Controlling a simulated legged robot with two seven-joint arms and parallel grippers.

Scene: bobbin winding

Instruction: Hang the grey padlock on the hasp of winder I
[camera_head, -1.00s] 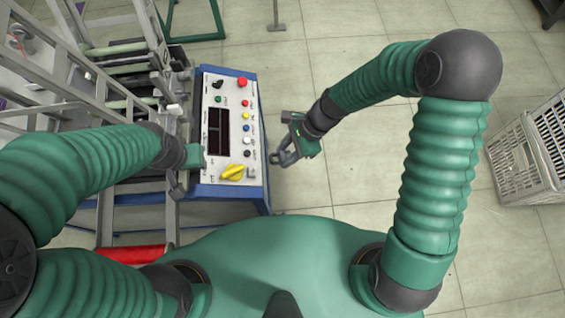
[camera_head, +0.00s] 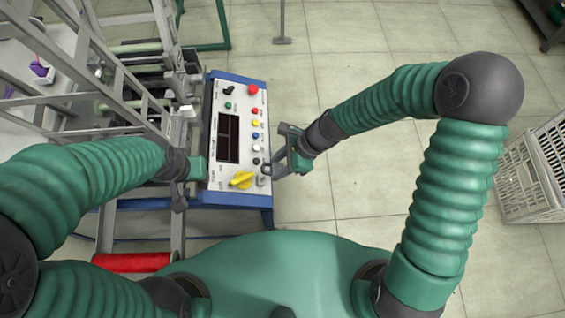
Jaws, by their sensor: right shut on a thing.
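My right gripper (camera_head: 278,168) is at the lower right edge of the control panel (camera_head: 214,172) and is shut on the small grey padlock (camera_head: 267,169). The padlock is close to a small grey fitting (camera_head: 262,181), likely the hasp, beside the yellow rotary handle (camera_head: 241,180). I cannot tell whether padlock and fitting touch. The fingers hide part of the padlock. My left gripper (camera_head: 178,194) is at the left side of the panel, and its jaws do not show clearly.
The panel carries several coloured buttons and a dark display (camera_head: 228,138). Grey machine frames (camera_head: 98,66) stand at the upper left. A red roller (camera_head: 131,262) lies below left. A pale crate (camera_head: 527,180) stands at the right. The tiled floor between is clear.

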